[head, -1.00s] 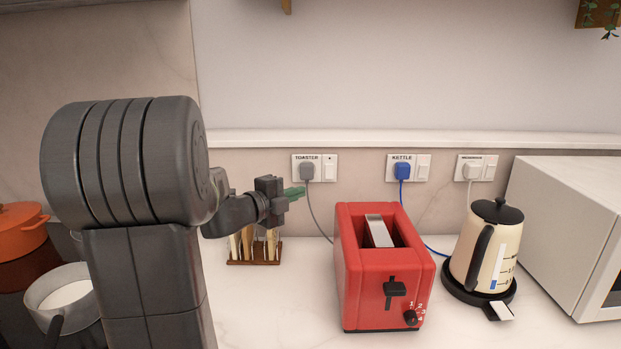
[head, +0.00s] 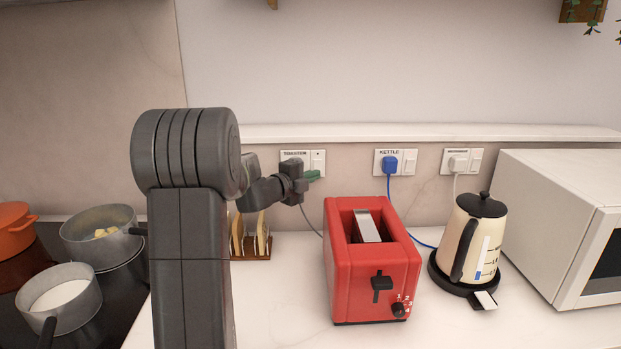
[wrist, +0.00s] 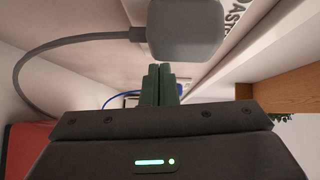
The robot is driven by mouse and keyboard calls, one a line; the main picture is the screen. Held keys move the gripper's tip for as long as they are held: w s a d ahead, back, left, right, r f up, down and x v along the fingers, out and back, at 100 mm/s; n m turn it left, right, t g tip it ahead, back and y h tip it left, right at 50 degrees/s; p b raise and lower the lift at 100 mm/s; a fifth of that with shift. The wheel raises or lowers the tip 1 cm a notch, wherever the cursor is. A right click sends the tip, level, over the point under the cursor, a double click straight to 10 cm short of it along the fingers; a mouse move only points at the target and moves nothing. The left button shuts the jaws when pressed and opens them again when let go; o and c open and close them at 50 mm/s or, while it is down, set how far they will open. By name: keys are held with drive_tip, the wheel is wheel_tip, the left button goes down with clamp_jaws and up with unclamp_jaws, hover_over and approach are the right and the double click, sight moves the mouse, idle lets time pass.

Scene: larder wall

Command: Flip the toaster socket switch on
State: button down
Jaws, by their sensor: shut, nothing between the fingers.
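The toaster socket (head: 288,156) is a white wall plate labelled TOASTER, left of the kettle socket. Its switch (head: 318,159) is the right half of the plate; its lower end is close to my fingertips in the picture, and its position on or off is too small to tell. A grey plug (wrist: 185,30) with a grey cable sits in the socket; in the head view my gripper mostly hides it. My gripper (head: 314,175) is shut and empty, its green fingers pointing right just below the switch. The fingers (wrist: 158,85) also show beside the plug in the wrist view. I cannot tell whether they touch the plate.
A red toaster (head: 345,280) stands on the counter below the socket. A toast rack (head: 250,257) is left of it. The kettle socket (head: 411,162), a cream kettle (head: 464,240) and a white microwave (head: 540,230) are to the right. Pans (head: 75,290) sit on the hob at left.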

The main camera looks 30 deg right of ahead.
drive_tip(key=shift+w+f, duration=0.1)
idle(0.3)
drive_tip(key=b, duration=0.3)
drive_tip(key=shift+w+d+f+m+h, duration=0.15)
drive_tip(key=shift+w+f+m+h, duration=0.05)
drive_tip(key=shift+f+m+h, duration=0.15)
drive_tip(key=shift+w+r+b, duration=0.1)
drive_tip(key=shift+r+b, duration=0.05)
drive_tip(key=shift+b, duration=0.8)
drive_tip(key=shift+r, duration=0.1)
